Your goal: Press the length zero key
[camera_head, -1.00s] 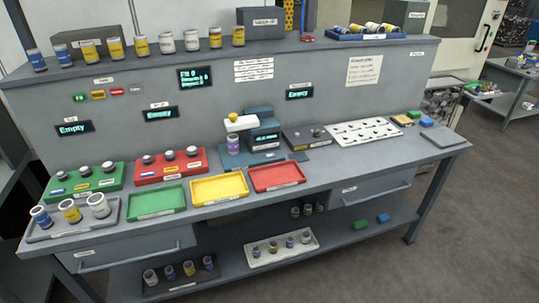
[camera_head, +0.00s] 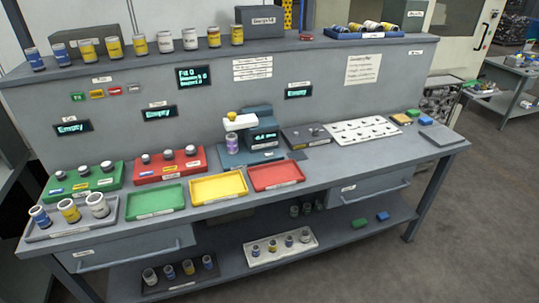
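A blue-grey measuring device (camera_head: 262,140) with a small lit display stands at the back middle of the bench. A white arm with a yellow knob (camera_head: 233,120) sits over a purple-labelled cylinder (camera_head: 232,143) on its left side. The length zero key cannot be made out at this size; any keys on the device are too small to tell. Neither of my grippers shows in the head view.
Green (camera_head: 156,201), yellow (camera_head: 218,187) and red (camera_head: 276,176) trays line the bench front. A grey block with small knobs (camera_head: 306,136) and a white perforated board (camera_head: 367,132) are right of the device. Labelled cylinders stand on the upper shelf (camera_head: 280,46). The bench's right front is clear.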

